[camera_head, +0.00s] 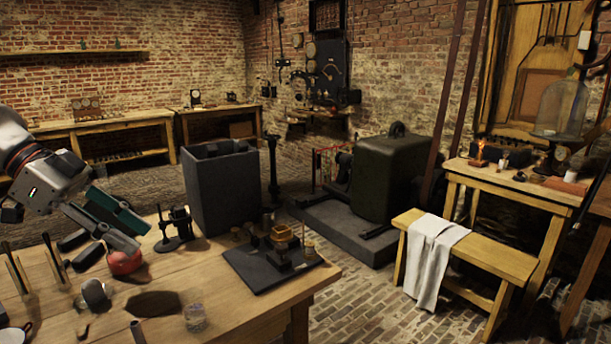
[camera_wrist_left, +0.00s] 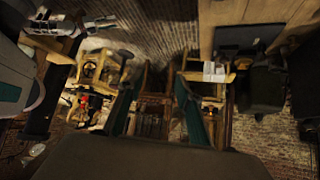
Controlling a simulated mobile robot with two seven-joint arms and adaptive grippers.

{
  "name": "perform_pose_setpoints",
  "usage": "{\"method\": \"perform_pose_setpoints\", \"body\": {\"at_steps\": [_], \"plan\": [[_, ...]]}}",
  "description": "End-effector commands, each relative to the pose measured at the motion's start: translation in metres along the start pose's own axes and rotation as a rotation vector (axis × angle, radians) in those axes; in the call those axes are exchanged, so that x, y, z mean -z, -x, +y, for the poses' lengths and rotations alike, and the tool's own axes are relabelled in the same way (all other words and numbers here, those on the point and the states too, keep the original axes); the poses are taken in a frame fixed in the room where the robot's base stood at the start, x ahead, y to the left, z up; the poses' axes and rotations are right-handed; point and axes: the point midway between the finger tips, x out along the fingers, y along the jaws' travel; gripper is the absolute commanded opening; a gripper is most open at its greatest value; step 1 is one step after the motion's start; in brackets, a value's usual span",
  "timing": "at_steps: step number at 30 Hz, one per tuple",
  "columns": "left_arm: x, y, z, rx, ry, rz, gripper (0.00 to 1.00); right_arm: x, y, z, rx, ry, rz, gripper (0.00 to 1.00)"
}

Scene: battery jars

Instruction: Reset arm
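My left gripper (camera_head: 132,233) comes in from the left above the near workbench (camera_head: 240,302). Its teal and dark fingers point to the right and downward. In the left wrist view the two fingers (camera_wrist_left: 155,95) stand well apart, with nothing between them. A red round object (camera_head: 125,263) lies on the bench just below the fingers in the head view; I cannot tell whether they touch.
A tall dark open jar (camera_head: 222,195) stands at the bench's back edge. A black board with brass parts (camera_head: 270,268), a small black stand (camera_head: 176,228) and a glass (camera_head: 195,318) are on the bench. A low bench with white cloth (camera_head: 433,250) stands right, beyond brick floor.

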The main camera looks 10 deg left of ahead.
Motion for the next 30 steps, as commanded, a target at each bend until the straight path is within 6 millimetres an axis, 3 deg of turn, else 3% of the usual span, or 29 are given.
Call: {"method": "perform_pose_setpoints", "body": {"at_steps": [1, 6, 14, 19, 23, 26, 30], "plan": [[-0.003, -0.023, -0.001, -0.029, -0.036, 0.085, 0.35, 0.002, 0.0, 0.0, 0.0, -0.001, 0.002, 0.4], [-0.007, -0.09, -0.009, -0.016, -0.158, 0.398, 0.35, 0.001, 0.002, 0.001, -0.001, -0.001, -0.002, 0.4], [-0.034, -0.174, -0.022, 0.248, -0.16, 0.747, 0.35, 0.001, 0.004, 0.001, 0.001, -0.004, -0.005, 0.4], [-0.079, -0.228, -0.025, 0.495, -0.052, 0.803, 0.35, 0.001, 0.006, 0.001, 0.001, -0.005, -0.007, 0.4], [-0.126, -0.275, -0.014, 0.664, 0.066, 0.741, 0.35, 0.002, 0.007, 0.001, 0.002, -0.006, -0.006, 0.4], [-0.166, -0.315, 0.007, 0.759, 0.166, 0.639, 0.35, 0.003, 0.007, 0.001, 0.002, -0.006, -0.006, 0.4], [-0.218, -0.375, 0.058, 0.817, 0.299, 0.445, 0.35, 0.004, 0.008, 0.001, 0.003, -0.007, -0.006, 0.4]]}}
